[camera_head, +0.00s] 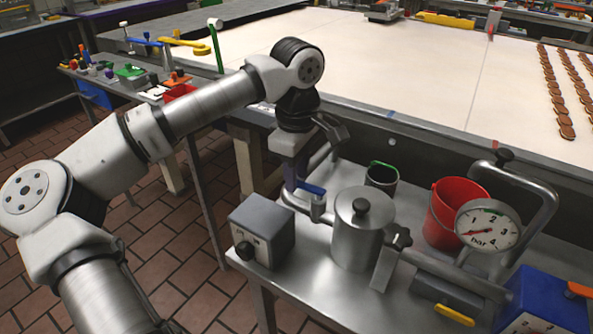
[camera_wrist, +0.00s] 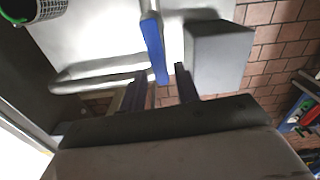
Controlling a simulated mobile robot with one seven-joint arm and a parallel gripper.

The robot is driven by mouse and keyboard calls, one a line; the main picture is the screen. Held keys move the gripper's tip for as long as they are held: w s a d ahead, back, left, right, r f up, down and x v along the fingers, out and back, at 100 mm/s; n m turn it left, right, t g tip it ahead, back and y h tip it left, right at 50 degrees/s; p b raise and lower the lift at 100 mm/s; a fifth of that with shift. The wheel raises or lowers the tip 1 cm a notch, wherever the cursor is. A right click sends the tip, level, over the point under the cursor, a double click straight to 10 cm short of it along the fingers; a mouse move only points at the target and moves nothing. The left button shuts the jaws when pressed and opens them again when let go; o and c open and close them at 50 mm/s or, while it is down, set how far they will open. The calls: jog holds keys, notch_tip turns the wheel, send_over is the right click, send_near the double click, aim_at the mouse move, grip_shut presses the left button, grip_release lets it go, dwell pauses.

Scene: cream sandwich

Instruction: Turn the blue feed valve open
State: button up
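The blue feed valve handle (camera_head: 312,189) sits on a steel pipe fitting beside the steel pot (camera_head: 358,228). In the wrist view the blue handle (camera_wrist: 154,46) runs down from the top, and its near end shows between my two fingers. My gripper (camera_head: 291,180) points down just left of the handle in the head view. In the wrist view my gripper (camera_wrist: 161,80) is open, one dark finger on each side of the handle's end, with gaps visible. I cannot tell whether the fingertips are level with the handle or above it.
A grey switch box (camera_head: 263,230) stands left of the pot. A bent steel pipe (camera_wrist: 90,80) runs near my left finger in the wrist view. A dark green-rimmed cup (camera_head: 382,177), a red bucket (camera_head: 452,213) and a pressure gauge (camera_head: 488,228) stand to the right.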

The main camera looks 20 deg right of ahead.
jog(key=shift+o, duration=0.4)
notch_tip(320, 180, up, 14)
dwell(0.3)
jog(key=shift+f, duration=0.1)
